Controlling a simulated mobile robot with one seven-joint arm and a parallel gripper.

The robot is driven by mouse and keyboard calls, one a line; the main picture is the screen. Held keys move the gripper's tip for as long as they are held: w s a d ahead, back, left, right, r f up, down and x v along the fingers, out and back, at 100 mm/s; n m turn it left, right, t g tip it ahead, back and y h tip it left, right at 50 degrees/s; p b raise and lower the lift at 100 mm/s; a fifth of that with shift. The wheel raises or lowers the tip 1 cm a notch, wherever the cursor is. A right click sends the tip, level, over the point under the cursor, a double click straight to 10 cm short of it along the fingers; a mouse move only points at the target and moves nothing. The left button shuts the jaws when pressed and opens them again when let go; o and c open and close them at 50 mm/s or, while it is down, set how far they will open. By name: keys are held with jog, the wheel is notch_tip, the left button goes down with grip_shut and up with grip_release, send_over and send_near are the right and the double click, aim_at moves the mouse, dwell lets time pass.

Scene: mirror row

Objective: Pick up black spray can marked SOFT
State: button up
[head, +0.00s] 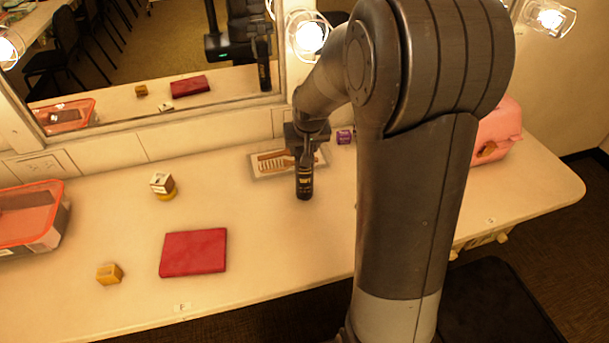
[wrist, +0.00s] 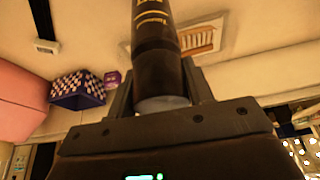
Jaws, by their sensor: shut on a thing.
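The black spray can (head: 305,184) is upright below my gripper (head: 304,158) near the back of the counter, in front of the mirror. It has pale gold lettering, too small to read for certain. In the wrist view the can (wrist: 155,38) runs up from between the two fingers of my gripper (wrist: 165,90), which is shut on it. A pale end of the can shows between the fingers. I cannot tell whether its base touches the counter.
A tray with a comb (head: 268,175) lies just behind the can. A purple box (head: 344,136) is to the right, and a pink case (head: 498,132) farther right. A red book (head: 193,252), yellow box (head: 109,273), small stacked items (head: 162,184) and orange-rimmed bin (head: 28,240) lie left. A checkered box (wrist: 78,90) shows in the wrist view.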

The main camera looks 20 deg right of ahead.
jog(key=shift+c, duration=1.4)
grip_shut()
jog(key=shift+r, duration=0.15)
